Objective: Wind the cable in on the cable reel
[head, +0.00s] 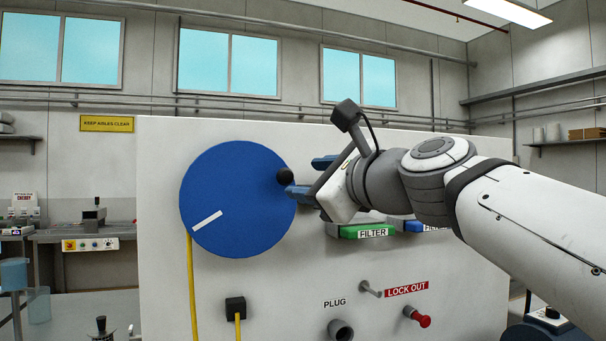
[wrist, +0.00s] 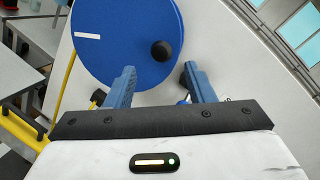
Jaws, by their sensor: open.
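The cable reel (head: 230,190) is a large blue disc on the upright white panel, with a white stripe at its lower left. Its black knob (head: 284,175) sits near the disc's right edge. The yellow cable (head: 191,285) hangs from the reel's left side. My gripper (head: 306,177) is open just right of the knob. In the wrist view the blue fingers (wrist: 158,80) are apart, with the knob (wrist: 161,50) beyond the tips and roughly between them. I cannot tell whether a finger touches the knob. The reel also shows in the wrist view (wrist: 115,35).
On the panel are a black box (head: 235,307) with a yellow cable below it, a plug socket (head: 340,329), a grey peg (head: 371,288), a red knob (head: 422,319) by a lock out label, and a green filter handle (head: 358,231) under my wrist.

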